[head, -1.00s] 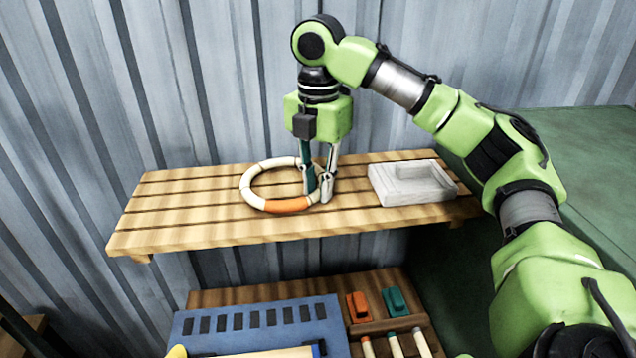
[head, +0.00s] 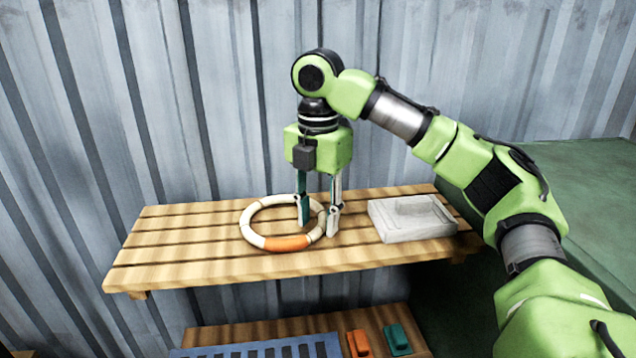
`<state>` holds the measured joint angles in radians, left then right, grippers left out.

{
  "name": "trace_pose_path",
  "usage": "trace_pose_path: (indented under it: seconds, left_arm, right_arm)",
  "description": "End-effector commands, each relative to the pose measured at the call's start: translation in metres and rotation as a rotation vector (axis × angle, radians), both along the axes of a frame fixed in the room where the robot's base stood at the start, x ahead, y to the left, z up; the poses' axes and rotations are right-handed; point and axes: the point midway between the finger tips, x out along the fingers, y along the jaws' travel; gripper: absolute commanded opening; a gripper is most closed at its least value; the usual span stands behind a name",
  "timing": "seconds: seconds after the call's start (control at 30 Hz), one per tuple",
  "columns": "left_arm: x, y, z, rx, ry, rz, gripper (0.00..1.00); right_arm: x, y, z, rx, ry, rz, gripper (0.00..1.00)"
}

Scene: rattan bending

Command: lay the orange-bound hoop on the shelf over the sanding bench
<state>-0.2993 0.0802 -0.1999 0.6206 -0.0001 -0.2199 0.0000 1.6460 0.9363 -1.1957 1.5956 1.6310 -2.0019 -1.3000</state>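The cream hoop with the orange binding (head: 285,243) lies flat on the slatted wooden shelf (head: 180,252), left of the shelf's middle. Its orange part faces the front edge. My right gripper (head: 318,227) points down at the hoop's right side. Its fingers are spread apart, one inside the ring and one outside, with the rim between them. A gap shows between the fingers and the rim, so the gripper looks open. My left gripper is not in view.
A pale grey tray-like block (head: 412,218) sits on the shelf right of the hoop. Corrugated metal wall (head: 230,100) stands behind. Below, the bench carries a blue slotted board (head: 270,350), an orange block (head: 358,343) and a teal block (head: 397,340). The shelf's left end is clear.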

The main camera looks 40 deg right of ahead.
Motion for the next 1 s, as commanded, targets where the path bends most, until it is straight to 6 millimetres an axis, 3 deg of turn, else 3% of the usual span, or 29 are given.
trace_pose_path:
  seconds: [0.6,1.0]
  left_arm:
    - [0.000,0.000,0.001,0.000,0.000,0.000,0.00]
    - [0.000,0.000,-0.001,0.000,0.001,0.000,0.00]
  right_arm:
    - [0.000,0.000,0.089,-0.001,-0.005,-0.002,0.34]
    - [-0.001,0.000,0.108,-0.001,-0.001,0.001,0.34]
